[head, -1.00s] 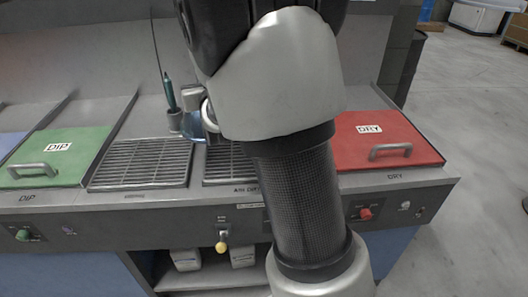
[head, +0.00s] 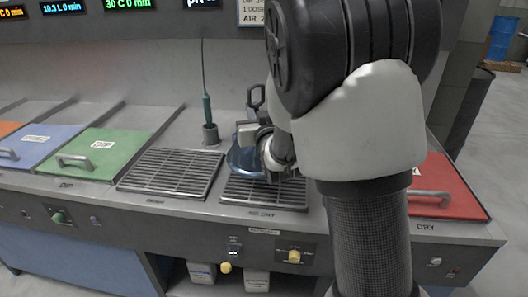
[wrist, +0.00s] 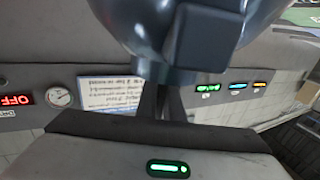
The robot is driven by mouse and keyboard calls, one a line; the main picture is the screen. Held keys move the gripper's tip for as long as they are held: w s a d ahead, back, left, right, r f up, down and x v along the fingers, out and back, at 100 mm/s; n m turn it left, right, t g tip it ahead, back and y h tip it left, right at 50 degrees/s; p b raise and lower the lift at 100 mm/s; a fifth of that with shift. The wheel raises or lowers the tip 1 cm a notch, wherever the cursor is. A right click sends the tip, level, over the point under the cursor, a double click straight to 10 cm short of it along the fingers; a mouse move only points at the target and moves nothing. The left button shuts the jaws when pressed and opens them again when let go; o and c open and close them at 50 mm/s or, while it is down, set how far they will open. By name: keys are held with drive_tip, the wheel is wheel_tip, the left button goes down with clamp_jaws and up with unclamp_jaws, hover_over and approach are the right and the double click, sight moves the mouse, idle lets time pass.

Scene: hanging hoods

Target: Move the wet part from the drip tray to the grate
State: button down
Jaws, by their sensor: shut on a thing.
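A glossy blue rounded part (head: 242,159) is at my gripper (head: 262,148), over the back of the right slatted grate (head: 262,195), labelled AIR DRY. I cannot tell whether it touches the slats. The wrist view shows the glossy part (wrist: 135,25) with a dark block on it, right against my shut gripper fingers (wrist: 160,100). The left slatted tray (head: 172,174), with an unreadable small label, is empty. My arm hides part of the area right of the grate.
A teal-handled tool (head: 207,112) stands in a grey cup behind the left tray. A green DIP lid (head: 105,152) and a blue lid (head: 42,145) lie left; a red DRY lid (head: 450,188) lies right. The wall behind carries displays.

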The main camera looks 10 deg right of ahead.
sight(245, 162)
drive_tip(key=shift+f+b, duration=0.5)
drive_tip(key=shift+f, duration=2.85)
drive_tip(key=shift+f+b, duration=0.2)
drive_tip(key=shift+b, duration=0.1)
drive_tip(key=c, duration=1.9)
unclamp_jaws()
drive_tip(key=shift+r, duration=0.15)
drive_tip(key=shift+s+p, duration=0.15)
drive_tip(key=shift+p, duration=0.2)
drive_tip(key=s, duration=0.9)
drive_tip(key=shift+d+r+p, duration=0.25)
drive_tip(key=shift+d+p, duration=0.1)
drive_tip(key=shift+p, duration=0.05)
drive_tip(key=p, duration=0.2)
drive_tip(key=shift+p, duration=0.4)
